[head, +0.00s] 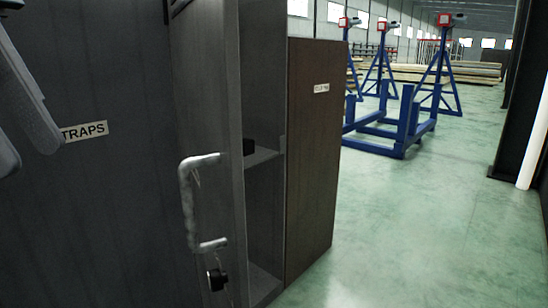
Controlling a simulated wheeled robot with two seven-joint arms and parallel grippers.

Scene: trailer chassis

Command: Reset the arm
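Part of my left gripper (30,158) shows at the upper left edge of the head view, in front of a dark cabinet door. Two grey finger-like parts hang down there, cut off by the picture edge, and I cannot tell how far apart they are. No object shows between them. My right gripper is not in view.
The dark cabinet (110,200) with a "TRAPS" label fills the left. A narrow panel with a metal handle (190,205) and a lock (216,279) stands beside open shelves (262,157). A brown panel (312,160) follows. Blue stands (403,125) are behind; green floor (420,230) is clear at right.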

